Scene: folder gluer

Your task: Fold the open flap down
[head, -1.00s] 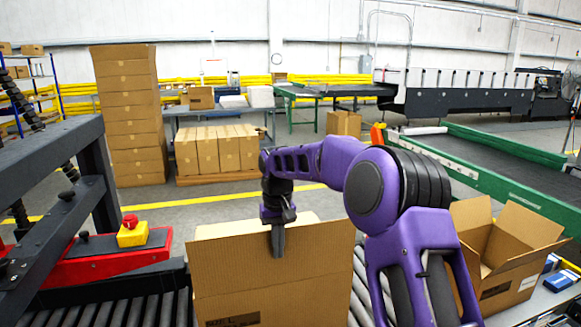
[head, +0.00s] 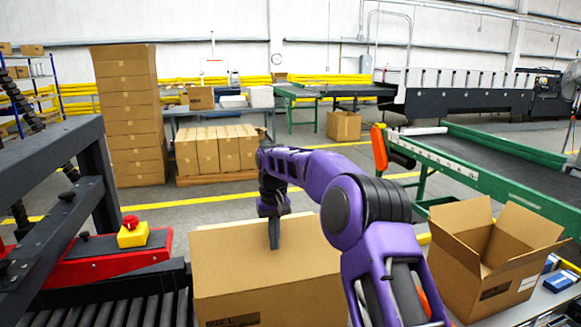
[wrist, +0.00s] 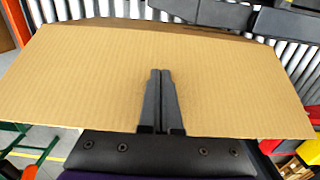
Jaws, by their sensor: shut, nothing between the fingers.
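A brown cardboard box (head: 268,292) stands on the roller conveyor in front of me. Its near flap (head: 225,249) now leans over the box top, away from me, and looks nearly flat in the head view. My gripper (head: 274,247) is shut and empty, with its fingertips at the flap's surface. In the wrist view the flap (wrist: 75,75) fills most of the picture and the shut fingers (wrist: 160,75) lie over it. Whether the fingers touch it I cannot tell. A strip of lighter cardboard shows behind the flap's far edge.
An open box (head: 490,262) stands at the right, beside my arm. A red machine part with a yellow stop-button box (head: 132,234) and a dark frame (head: 88,165) are close at the left. Stacked cartons (head: 128,110) stand farther back.

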